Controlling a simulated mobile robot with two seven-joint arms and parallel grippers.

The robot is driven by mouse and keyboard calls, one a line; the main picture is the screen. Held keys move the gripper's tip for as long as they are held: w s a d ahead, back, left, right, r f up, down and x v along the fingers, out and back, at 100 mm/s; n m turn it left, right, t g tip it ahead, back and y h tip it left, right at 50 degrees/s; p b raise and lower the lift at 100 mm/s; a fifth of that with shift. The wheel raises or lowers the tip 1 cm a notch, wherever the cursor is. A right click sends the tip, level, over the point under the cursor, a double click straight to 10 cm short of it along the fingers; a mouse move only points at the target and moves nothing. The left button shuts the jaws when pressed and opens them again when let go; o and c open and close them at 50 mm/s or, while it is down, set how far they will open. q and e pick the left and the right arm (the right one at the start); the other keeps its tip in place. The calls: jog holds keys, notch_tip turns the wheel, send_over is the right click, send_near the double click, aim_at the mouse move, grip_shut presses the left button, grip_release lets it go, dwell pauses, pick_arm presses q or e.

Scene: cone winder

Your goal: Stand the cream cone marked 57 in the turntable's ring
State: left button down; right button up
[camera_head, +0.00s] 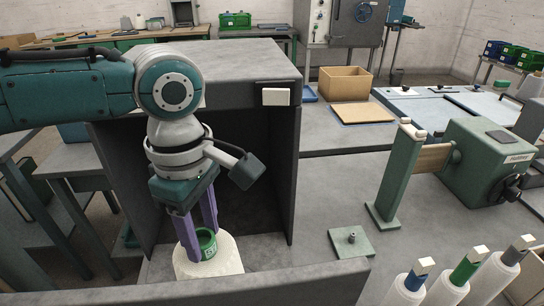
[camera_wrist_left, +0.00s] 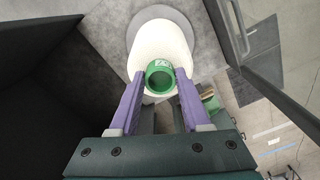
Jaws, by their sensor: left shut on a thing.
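My left gripper (camera_head: 200,245) is shut on the green tube top (camera_head: 207,243) of a cream cone (camera_head: 208,268). Its purple fingers are on either side of the tube. A pale mark shows on the green, too small to read surely. In the left wrist view the cone (camera_wrist_left: 160,38) hangs or stands over a round grey disc (camera_wrist_left: 178,18), which looks like the turntable; I cannot tell whether it touches. The cone hides the ring. The left gripper (camera_wrist_left: 160,85) also shows there, on the green tube (camera_wrist_left: 160,76). My right gripper is not in view.
A dark open-fronted housing (camera_head: 222,65) surrounds the cone, with a side wall (camera_head: 285,170) close on the right and a front ledge (camera_head: 270,285). Several cones with blue, green and grey tubes (camera_head: 462,275) stand at the lower right. A green post (camera_head: 390,180) stands beyond.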

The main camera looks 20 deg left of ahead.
pick_arm(q)
jog(key=shift+c, duration=1.4)
grip_release()
notch_tip(320, 180, up, 10)
jog(key=shift+p, duration=0.4)
